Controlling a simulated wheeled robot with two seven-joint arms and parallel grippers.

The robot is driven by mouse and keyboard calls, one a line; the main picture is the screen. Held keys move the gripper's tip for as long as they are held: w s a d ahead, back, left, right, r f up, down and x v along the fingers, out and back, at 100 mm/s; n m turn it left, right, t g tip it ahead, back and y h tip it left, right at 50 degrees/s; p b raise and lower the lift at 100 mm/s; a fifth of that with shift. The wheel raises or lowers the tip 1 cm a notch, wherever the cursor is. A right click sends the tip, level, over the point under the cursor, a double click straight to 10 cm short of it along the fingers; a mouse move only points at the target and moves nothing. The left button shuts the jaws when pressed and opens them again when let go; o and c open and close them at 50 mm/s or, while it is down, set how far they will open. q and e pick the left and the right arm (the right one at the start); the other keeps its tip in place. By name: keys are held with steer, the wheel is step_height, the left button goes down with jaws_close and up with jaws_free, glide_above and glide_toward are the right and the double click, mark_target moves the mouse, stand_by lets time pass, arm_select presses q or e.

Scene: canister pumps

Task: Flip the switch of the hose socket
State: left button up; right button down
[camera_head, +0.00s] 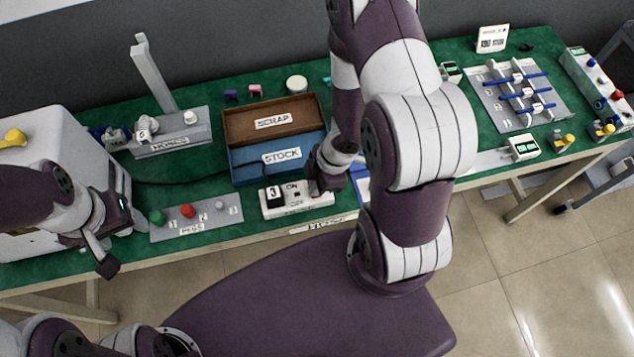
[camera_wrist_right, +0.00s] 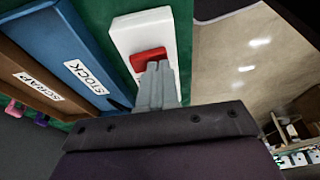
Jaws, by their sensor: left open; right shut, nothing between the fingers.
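The hose socket (camera_head: 290,211) is a white block near the table's front edge, with a black part marked 3 and an "ON" label on top. In the right wrist view the white socket (camera_wrist_right: 138,28) carries a red rocker switch (camera_wrist_right: 147,58). My right gripper (camera_wrist_right: 157,72) is shut and empty, its grey fingertips over the red switch's lower part; whether they touch cannot be told. In the head view my right gripper (camera_head: 318,183) is at the socket's right end and hides the switch there. My left gripper (camera_head: 108,262) is open and empty at the left, apart from the socket.
A blue STOCK tray (camera_head: 250,170) and a brown SCRAP tray (camera_head: 240,128) lie just behind the socket. A panel with coloured buttons (camera_head: 195,228) is to its left. A hose stand (camera_head: 175,142) stands at back left. My right arm hides part of the table.

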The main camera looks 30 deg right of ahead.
steer(key=shift+f, duration=0.1)
steer(key=shift+w+d+r+p, duration=0.1)
steer(key=shift+w+r+p, duration=0.15)
steer(key=shift+w+p, duration=0.45)
steer(key=shift+w+d+f, duration=0.1)
steer(key=shift+w+f, duration=0.05)
steer(key=shift+p, duration=0.35)
step_height(320, 180, up, 5)
steer(key=p, duration=0.5)
steer(key=shift+w+f, duration=0.1)
steer(key=shift+w, duration=0.05)
steer(key=p+v, duration=0.4)
steer(key=v, duration=0.5)
steer(key=shift+d, duration=0.25)
steer(key=shift+a, duration=0.1)
